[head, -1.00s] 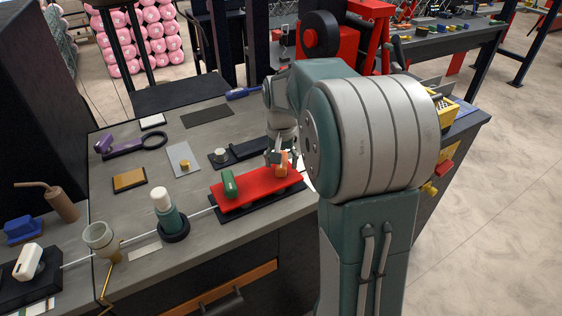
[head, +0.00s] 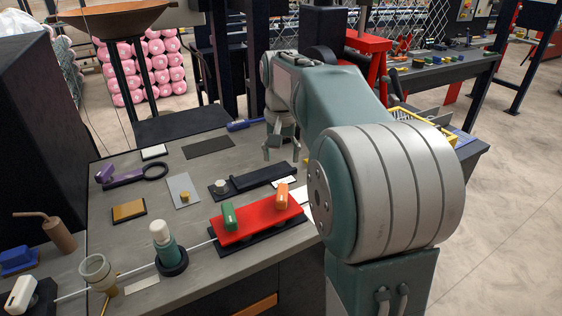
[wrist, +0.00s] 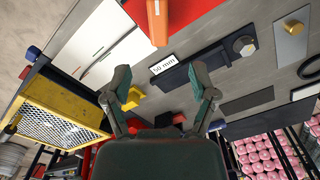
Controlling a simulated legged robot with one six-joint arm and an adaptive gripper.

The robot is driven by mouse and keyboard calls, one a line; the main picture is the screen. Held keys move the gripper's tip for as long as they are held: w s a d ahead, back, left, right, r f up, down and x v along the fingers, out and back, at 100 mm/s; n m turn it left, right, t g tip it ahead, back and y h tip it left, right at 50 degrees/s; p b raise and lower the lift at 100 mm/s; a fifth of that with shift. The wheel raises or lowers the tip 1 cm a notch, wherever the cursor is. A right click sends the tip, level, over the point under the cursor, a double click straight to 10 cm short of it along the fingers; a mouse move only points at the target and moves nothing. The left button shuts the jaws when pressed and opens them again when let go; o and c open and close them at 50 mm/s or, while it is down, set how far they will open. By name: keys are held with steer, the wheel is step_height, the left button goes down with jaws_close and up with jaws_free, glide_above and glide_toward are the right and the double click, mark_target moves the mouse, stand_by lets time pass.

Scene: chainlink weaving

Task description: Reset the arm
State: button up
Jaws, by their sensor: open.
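My gripper (head: 281,155) is open and empty, raised above the back part of the workbench (head: 190,215). In the wrist view my gripper (wrist: 161,80) shows two spread fingers with nothing between them. A red plate (head: 255,219) lies on a black base near the bench's front edge. An orange handle (head: 282,196) stands on its right end and a green handle (head: 228,216) on its left. My gripper is apart from both handles. The orange handle also shows at the top of the wrist view (wrist: 157,22).
A black bar fixture (head: 262,178) lies behind the red plate. A yellow mesh basket (wrist: 60,112) is at the left of the wrist view.

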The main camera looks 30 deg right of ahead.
stand_by(0.3)
steer(key=s+a+f+n+t, duration=0.2)
steer(key=s+a+n, duration=0.1)
steer(key=s+a, duration=0.4)
steer(key=s+a+f+n+t, duration=0.2)
steer(key=s+a, duration=0.5)
steer(key=s, duration=0.7)
steer(key=shift+n+t, duration=0.8)
steer(key=shift+n, duration=0.1)
